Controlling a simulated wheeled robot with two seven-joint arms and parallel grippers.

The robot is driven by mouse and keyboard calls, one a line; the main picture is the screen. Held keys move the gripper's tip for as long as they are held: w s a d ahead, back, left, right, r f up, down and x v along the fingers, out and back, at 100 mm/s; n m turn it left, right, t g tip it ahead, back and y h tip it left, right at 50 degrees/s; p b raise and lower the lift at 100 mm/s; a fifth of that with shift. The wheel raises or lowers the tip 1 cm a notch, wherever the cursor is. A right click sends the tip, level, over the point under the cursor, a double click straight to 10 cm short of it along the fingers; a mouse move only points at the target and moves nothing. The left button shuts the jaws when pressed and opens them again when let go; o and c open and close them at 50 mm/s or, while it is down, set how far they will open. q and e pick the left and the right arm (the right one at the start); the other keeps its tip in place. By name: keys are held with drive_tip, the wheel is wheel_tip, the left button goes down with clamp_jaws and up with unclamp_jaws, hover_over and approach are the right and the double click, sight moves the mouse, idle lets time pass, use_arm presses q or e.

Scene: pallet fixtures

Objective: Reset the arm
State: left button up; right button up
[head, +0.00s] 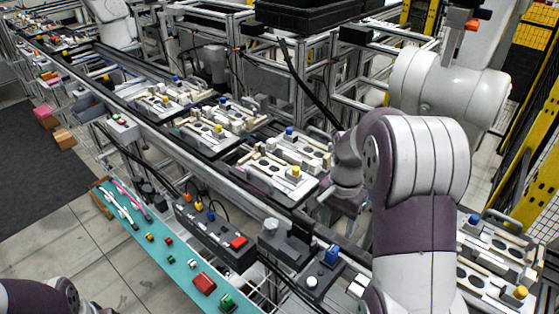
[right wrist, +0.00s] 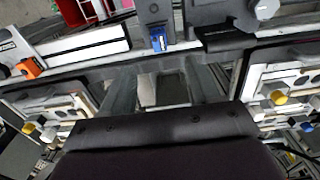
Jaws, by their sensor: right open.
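My right arm (head: 415,200) comes in from the right, bent, with its wrist over the near edge of the conveyor line. My right gripper (head: 335,205) is mostly hidden behind the forearm in the head view. It is open and nothing shows held between the fingers. In the right wrist view the gripper (right wrist: 162,90) points down past the line's edge, between two fixture pallets. My left gripper is out of view.
A fixture pallet (head: 262,180) with blue and yellow knobs lies left of my right wrist; another pallet (head: 480,288) lies to the right. A dark control box (head: 212,235) and a teal shelf (head: 165,262) with small parts are in front. Metal frames stand behind.

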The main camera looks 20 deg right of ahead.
drive_tip(key=s+a+f+n, duration=0.1)
drive_tip(key=s+a+n, duration=0.3)
drive_tip(key=a+n, duration=0.2)
drive_tip(key=s+a+f+n+t, duration=0.1)
drive_tip(key=s+a+n, duration=0.4)
drive_tip(key=a, duration=0.3)
drive_tip(key=shift+s+a+n, duration=0.15)
drive_tip(key=shift+s+n, duration=0.05)
drive_tip(key=shift+n, duration=0.7)
